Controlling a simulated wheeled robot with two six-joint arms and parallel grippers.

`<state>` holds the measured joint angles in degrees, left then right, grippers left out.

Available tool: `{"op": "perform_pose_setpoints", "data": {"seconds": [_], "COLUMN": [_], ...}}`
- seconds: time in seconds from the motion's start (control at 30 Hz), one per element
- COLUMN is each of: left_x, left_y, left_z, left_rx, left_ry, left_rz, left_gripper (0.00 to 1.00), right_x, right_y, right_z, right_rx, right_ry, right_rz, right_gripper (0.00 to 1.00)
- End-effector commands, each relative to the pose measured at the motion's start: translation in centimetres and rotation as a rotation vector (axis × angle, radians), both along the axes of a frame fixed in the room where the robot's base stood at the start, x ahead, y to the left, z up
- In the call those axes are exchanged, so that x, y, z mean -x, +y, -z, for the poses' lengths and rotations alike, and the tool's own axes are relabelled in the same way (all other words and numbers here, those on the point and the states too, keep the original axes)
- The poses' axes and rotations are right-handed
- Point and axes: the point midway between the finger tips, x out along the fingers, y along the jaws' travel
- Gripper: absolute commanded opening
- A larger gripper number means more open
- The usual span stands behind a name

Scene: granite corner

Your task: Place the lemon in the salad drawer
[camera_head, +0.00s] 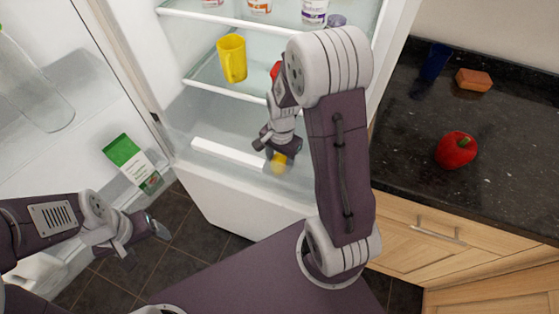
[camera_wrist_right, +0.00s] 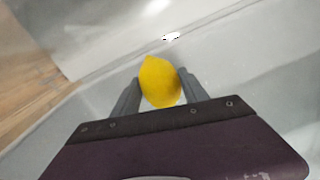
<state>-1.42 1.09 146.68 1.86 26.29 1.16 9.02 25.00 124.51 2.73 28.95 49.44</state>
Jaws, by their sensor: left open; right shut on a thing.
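The yellow lemon (camera_head: 278,163) is between the fingers of my right gripper (camera_head: 272,145), which is shut on it. The right wrist view shows the lemon (camera_wrist_right: 160,80) gripped between both fingers of the right gripper (camera_wrist_right: 158,88). The salad drawer (camera_head: 228,152) is the clear bin with a white front strip at the bottom of the open fridge. The lemon is held over or in its right part; I cannot tell how deep. My left gripper (camera_head: 148,230) is open and empty at the lower left, in front of the fridge door.
A yellow cup (camera_head: 232,58) stands on the fridge shelf above, with several tubs on the top shelf. A green-and-white carton (camera_head: 132,163) and a bottle (camera_head: 28,85) are in the door. A red pepper (camera_head: 456,149), sponge (camera_head: 473,80) and blue cup (camera_head: 435,61) are on the counter.

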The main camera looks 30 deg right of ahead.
Motion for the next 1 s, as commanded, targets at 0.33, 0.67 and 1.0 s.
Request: {"op": "perform_pose_setpoints", "data": {"seconds": [0.33, 0.67, 1.0], "left_x": [0.0, 0.0, 0.0], "left_y": [0.0, 0.0, 0.0], "left_z": [0.1, -0.3, -2.8], "left_rx": [0.000, 0.000, 0.000], "left_ry": [0.000, 0.000, 0.000], "left_rz": [0.000, 0.000, 0.000], "left_gripper": [0.76, 0.76, 0.76], "right_x": [0.0, 0.0, 0.1], "right_y": [0.0, 0.0, -0.2], "right_z": [0.3, -0.5, -8.9], "right_rx": [0.000, 0.000, 0.002], "right_ry": [0.000, -0.001, -0.005], "right_rz": [0.000, -0.001, -0.001], "right_gripper": [0.73, 0.73, 0.73]}}
